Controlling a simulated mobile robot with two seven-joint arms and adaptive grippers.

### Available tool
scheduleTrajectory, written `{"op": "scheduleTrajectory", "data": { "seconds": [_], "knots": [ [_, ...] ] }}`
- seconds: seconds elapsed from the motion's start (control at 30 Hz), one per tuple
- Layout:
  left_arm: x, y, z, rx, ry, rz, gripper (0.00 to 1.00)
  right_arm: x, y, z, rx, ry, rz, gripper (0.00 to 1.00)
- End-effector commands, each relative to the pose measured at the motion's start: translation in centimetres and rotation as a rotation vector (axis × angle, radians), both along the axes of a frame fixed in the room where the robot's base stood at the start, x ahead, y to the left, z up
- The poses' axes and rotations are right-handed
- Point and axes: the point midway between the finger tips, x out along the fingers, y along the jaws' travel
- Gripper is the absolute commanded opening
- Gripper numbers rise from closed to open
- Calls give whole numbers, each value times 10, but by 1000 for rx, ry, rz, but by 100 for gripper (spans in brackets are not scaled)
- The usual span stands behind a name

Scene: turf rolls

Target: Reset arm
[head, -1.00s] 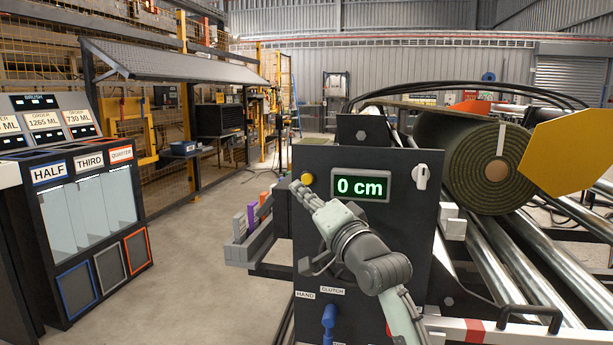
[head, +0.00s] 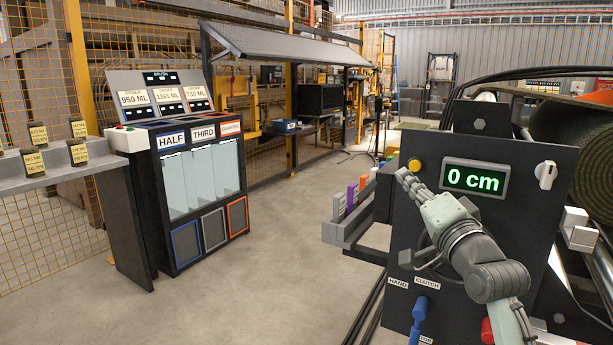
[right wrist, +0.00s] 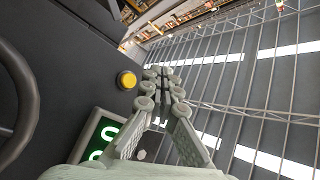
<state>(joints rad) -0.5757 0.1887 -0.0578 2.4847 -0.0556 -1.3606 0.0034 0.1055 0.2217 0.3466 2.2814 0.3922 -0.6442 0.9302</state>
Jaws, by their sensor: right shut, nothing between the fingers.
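My right gripper (head: 407,180) shows in the head view in front of the dark control panel (head: 540,245), its fingertips just below and left of a yellow button (head: 415,165). It is shut and empty. In the right wrist view its closed fingers (right wrist: 161,74) point up past the yellow button (right wrist: 126,79), apart from it in that picture. The green display (head: 472,179) reads 0 cm; part of it shows in the right wrist view (right wrist: 97,135). My left gripper is not in view.
A dispenser (head: 200,190) marked HALF, THIRD and QUARTER stands at the left. A shelf (head: 50,180) with small labelled blocks is beside it. A grey rack (head: 345,225) sits left of the panel. A turf roll (head: 590,170) is at the right edge. The floor (head: 270,275) between is clear.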

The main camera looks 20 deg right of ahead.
Motion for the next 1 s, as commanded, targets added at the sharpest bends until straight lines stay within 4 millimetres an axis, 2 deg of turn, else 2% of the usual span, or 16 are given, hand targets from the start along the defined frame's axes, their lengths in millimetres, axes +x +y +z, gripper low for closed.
{"op": "scheduleTrajectory", "data": {
  "seconds": [0.07,0.13,0.17,0.23,0.27,0.37,0.4,0.47,0.5,0.6,0.67,0.7,0.8,0.9,1.0],
  "knots": [
    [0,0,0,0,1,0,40,0,0,-2,-3,5,0,0],
    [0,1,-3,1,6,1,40,3,2,-12,-17,33,-2,0],
    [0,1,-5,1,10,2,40,4,3,-21,-30,57,-3,0],
    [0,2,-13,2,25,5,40,8,8,-51,-78,137,-4,0],
    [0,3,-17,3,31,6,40,9,11,-68,-106,183,-4,0],
    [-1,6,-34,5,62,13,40,7,23,-139,-227,368,6,0],
    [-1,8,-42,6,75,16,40,3,28,-169,-282,447,17,0],
    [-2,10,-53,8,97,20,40,-6,36,-214,-365,563,40,0],
    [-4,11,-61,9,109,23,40,-15,41,-243,-421,638,60,0],
    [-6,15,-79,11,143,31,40,-46,53,-314,-560,823,123,0],
    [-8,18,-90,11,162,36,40,-70,60,-353,-643,931,172,0],
    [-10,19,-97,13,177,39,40,-87,65,-378,-698,999,209,0],
    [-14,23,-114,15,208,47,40,-136,75,-434,-832,1159,314,0],
    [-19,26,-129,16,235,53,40,-185,84,-476,-946,1290,422,0],
    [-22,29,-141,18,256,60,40,-225,89,-504,-1031,1383,517,0]
  ]
}}
